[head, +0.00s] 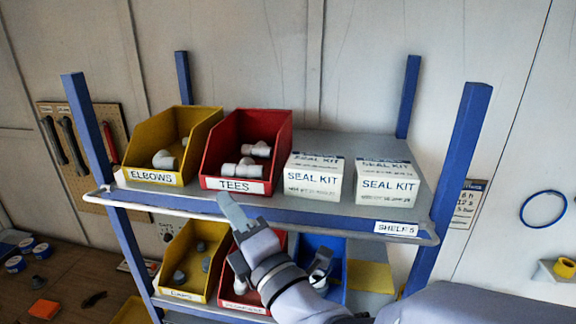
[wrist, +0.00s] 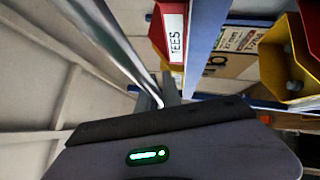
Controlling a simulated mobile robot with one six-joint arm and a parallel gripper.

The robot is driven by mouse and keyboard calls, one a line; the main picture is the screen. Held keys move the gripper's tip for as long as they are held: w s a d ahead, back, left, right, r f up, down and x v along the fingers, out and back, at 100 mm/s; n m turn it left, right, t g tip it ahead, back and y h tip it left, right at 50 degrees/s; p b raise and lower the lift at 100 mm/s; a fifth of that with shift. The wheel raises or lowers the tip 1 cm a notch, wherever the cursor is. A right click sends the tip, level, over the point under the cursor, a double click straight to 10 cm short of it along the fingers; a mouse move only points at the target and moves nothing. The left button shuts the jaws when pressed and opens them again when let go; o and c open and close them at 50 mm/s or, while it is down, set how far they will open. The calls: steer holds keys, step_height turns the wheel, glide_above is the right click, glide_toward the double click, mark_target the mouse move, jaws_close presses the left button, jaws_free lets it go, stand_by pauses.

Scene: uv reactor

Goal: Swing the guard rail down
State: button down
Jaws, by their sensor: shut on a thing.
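The guard rail (head: 150,208) is a thin pale metal bar along the front of the top shelf. It runs across the blue shelf edge, below the bin labels, with bent ends near the two front posts. My gripper (head: 232,207) reaches up from below and is shut on the rail, left of its middle, in front of the red TEES bin. In the wrist view the rail (wrist: 118,45) runs from the upper left down to my gripper (wrist: 163,95). My fingers hide the held stretch of the rail.
The top shelf (head: 330,205) holds a yellow ELBOWS bin (head: 140,177), a red TEES bin (head: 217,184) and two SEAL KIT boxes (head: 313,187) (head: 388,192). More bins, including a yellow one (head: 183,285), stand on the lower shelf behind my arm. Blue posts (head: 468,140) flank the shelf.

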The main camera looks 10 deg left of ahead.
stand_by(0.3)
steer(key=c, duration=1.5)
jaws_free()
